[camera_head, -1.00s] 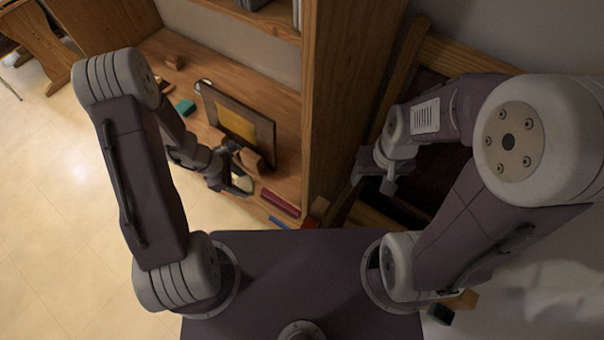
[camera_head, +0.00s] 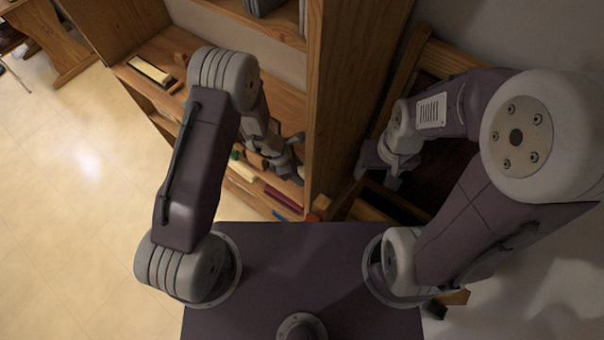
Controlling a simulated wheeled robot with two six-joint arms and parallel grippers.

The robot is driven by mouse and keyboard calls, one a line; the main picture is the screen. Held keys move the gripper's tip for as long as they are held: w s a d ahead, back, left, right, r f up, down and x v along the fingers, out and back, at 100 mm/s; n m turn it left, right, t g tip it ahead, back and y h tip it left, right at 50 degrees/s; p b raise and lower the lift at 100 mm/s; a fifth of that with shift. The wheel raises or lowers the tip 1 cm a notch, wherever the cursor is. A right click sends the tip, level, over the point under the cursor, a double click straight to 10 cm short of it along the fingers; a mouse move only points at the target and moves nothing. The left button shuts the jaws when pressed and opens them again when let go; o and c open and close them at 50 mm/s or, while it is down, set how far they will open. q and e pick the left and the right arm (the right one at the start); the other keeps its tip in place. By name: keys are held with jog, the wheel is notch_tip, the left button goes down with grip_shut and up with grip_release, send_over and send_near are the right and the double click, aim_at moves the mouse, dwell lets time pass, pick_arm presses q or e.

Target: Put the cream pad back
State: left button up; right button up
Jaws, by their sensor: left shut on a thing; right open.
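My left gripper (camera_head: 290,163) is over the wooden shelf, close to the upright side panel. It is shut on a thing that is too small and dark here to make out. A cream block (camera_head: 243,170) lies on the shelf left of this gripper, partly behind my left arm; I cannot tell whether it is the cream pad. Another cream strip (camera_head: 150,69) lies in a dark holder at the shelf's far left. My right gripper (camera_head: 381,178) is open and empty, right of the side panel.
A red bar (camera_head: 284,198) and a blue piece (camera_head: 282,215) lie near the shelf's front edge. A green piece (camera_head: 235,155) is beside the cream block. The tall wooden side panel (camera_head: 335,90) stands between my grippers. Open floor (camera_head: 70,230) lies at left.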

pick_arm(q)
jog(key=x, duration=0.2)
jog(key=p+x, duration=0.1)
jog(key=shift+s+a+f, duration=0.1)
jog(key=shift+a+f, duration=0.1)
jog(key=shift+f, duration=0.3)
jog(key=o, duration=0.8)
jog(key=shift+b, duration=0.3)
jog(key=shift+o, duration=0.6)
jog(key=shift+r+p, duration=0.3)
jog(key=shift+p, duration=0.1)
jog(key=shift+a+r+b, duration=0.15)
jog(key=shift+r+b, duration=0.15)
jog(key=shift+r, duration=0.05)
jog(key=p+v, duration=0.1)
jog(key=v, duration=1)
